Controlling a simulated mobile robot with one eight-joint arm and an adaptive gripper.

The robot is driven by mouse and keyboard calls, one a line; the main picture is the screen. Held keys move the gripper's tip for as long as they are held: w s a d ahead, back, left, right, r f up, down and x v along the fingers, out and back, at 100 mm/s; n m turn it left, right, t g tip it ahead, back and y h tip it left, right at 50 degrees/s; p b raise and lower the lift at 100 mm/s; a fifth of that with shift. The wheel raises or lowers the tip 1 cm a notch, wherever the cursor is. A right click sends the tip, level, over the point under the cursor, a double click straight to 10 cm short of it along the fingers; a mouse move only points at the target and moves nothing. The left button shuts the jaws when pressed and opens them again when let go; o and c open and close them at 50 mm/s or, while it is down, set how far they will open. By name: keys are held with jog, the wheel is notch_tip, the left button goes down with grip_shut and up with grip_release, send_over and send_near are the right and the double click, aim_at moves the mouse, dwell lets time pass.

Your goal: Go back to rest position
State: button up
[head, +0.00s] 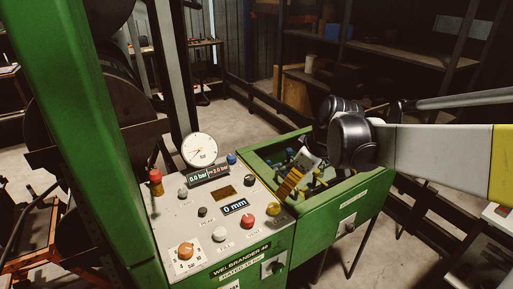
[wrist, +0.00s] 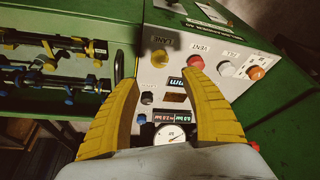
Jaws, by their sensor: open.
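My gripper (head: 297,192) hangs over the left part of the green tray (head: 349,196), beside the control panel (head: 166,213). Its yellow ribbed fingers are spread apart with nothing between them. In the wrist view the open gripper (wrist: 163,76) points at the panel, with a finger on either side of the small displays. My arm comes in from the right edge of the head view and bends down at dark joints. Whether a fingertip touches anything cannot be told.
The panel carries a round gauge (head: 199,150), a red knob (head: 247,222), a yellow knob (head: 273,209) and an orange knob (head: 186,251). Yellow and blue fittings (wrist: 62,45) lie in the tray. A green column (head: 75,120) rises at left. Shelving (head: 410,55) stands behind.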

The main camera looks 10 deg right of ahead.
jog(key=s+a+m+t+h, duration=0.3)
jog(key=s+m, duration=0.5)
jog(key=s, duration=0.8)
jog(key=shift+s+r+t, duration=0.2)
jog(key=shift+s+t, duration=0.05)
jog(key=shift+t, duration=0.05)
